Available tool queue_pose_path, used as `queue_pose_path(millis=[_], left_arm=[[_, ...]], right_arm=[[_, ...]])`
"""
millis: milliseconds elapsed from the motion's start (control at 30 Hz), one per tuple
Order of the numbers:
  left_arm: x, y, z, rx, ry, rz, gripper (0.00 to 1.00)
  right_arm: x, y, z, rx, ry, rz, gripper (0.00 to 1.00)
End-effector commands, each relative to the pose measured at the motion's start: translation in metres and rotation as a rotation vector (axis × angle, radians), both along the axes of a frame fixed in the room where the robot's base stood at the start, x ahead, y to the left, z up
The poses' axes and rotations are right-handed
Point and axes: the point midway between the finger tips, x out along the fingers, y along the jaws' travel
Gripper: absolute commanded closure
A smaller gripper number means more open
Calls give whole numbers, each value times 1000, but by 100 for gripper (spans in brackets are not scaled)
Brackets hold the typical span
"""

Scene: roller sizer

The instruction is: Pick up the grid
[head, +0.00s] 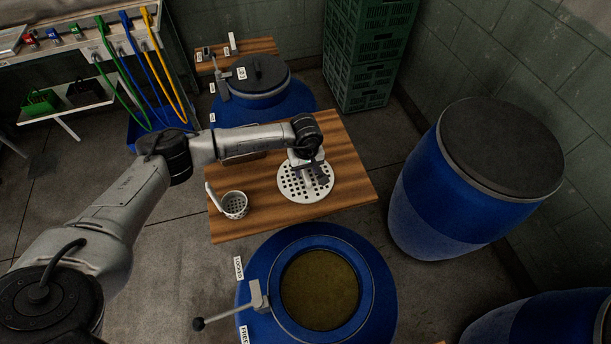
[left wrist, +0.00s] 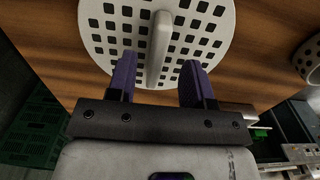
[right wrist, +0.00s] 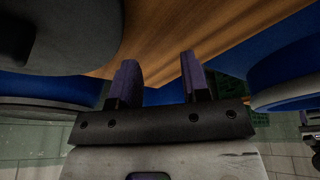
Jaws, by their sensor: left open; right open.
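The grid (head: 293,187) is a round white plate with square holes, lying flat on the wooden table's right part. A raised white bar handle (left wrist: 159,45) crosses its middle. My left gripper (head: 318,172) is over the grid and hides part of it in the head view. In the left wrist view the left gripper (left wrist: 158,76) is open, with one purple finger on each side of the handle's near end; I see no contact. My right gripper (right wrist: 158,78) shows only in the right wrist view, open with nothing between its fingers.
A white perforated cup with a handle (head: 235,206) stands on the table (head: 225,228) left of the grid. An open blue drum (head: 375,285) with a lever is in front, a lidded drum (head: 262,75) behind. A large blue barrel (head: 450,190) stands right; green crates (head: 365,60) stand behind.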

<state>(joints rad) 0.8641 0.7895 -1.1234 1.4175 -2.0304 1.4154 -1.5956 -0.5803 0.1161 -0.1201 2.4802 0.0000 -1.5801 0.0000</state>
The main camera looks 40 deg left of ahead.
Motion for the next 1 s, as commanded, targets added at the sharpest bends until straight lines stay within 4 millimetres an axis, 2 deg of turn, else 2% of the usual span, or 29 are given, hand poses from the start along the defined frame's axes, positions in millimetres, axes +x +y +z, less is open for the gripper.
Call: queue_pose_path(millis=[200, 567, 1000], left_arm=[[2, 0, -26, 0, 1, 1, 53], [2, 0, -33, 0, 0, 0, 53], [2, 0, -32, 0, 0, 0, 94]], right_arm=[[0, -2, -1, -7, 0, 5, 57], [0, -3, -2, -8, 1, 6, 57], [0, 0, -1, 1, 0, -1, 57]])
